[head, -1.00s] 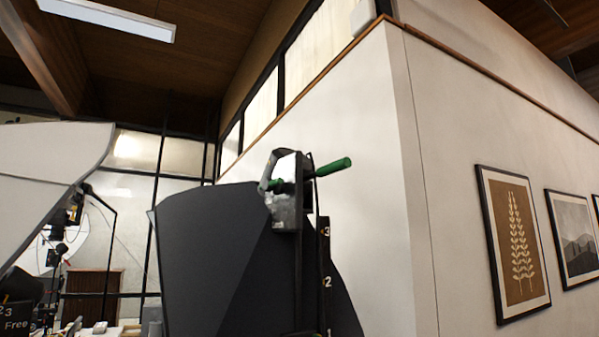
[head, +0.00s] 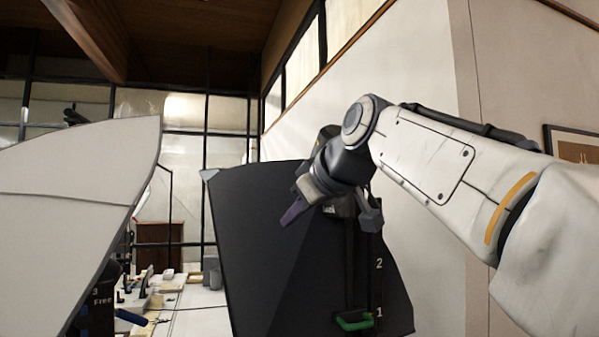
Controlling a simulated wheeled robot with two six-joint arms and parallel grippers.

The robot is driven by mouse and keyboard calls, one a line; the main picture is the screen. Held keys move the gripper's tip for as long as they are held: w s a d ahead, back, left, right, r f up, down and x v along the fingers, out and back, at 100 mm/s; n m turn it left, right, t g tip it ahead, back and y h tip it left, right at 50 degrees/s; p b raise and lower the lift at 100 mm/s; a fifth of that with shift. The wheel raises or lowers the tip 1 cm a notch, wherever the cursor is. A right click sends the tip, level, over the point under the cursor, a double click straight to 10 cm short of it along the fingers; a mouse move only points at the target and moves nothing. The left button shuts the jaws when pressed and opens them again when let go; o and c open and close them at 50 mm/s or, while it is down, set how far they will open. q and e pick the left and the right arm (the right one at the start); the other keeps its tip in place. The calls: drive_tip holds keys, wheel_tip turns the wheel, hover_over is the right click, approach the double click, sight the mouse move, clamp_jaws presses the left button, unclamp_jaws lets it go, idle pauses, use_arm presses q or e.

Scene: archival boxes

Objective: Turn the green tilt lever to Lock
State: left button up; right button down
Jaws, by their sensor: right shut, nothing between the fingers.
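A dark upright panel (head: 265,265) stands in the middle of the head view, with a vertical rail and the numbers 1 and 2 on its right. The green tilt lever at the panel's top is hidden behind my right gripper and wrist. My right gripper (head: 291,214) is shut and empty, its tips pointing down and left in front of the panel's upper part. Whether it touches the lever cannot be told. Small pale lettering (head: 329,209) beside it is hard to read. A green loop handle (head: 353,322) sits low on the rail near 1. My left gripper is not in view.
A cluttered white table (head: 200,320) lies between the panels. A white wall (head: 415,75) rises close behind on the right.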

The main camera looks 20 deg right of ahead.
use_arm(q)
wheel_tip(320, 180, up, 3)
drive_tip(key=shift+p, duration=1)
use_arm(e)
drive_tip(key=s+d+r+t+h, duration=0.1)
drive_tip(key=d+r+t, duration=0.1)
drive_tip(key=r, duration=0.6)
drive_tip(key=s+d+r+t+h, duration=0.1)
drive_tip(key=s+d+r+t, duration=0.1)
drive_tip(key=d+r, duration=0.3)
wheel_tip(320, 180, up, 4)
drive_tip(key=shift+s+f+n, duration=0.1)
drive_tip(key=shift+s+n, duration=0.1)
drive_tip(key=shift+n, duration=0.1)
drive_tip(key=shift+w+d, duration=0.1)
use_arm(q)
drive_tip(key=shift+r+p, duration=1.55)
use_arm(e)
drive_tip(key=w+d+f, duration=0.1)
drive_tip(key=w+f, duration=0.4)
drive_tip(key=w, duration=0.5)
drive_tip(key=shift+d, duration=0.4)
drive_tip(key=shift+f, duration=0.1)
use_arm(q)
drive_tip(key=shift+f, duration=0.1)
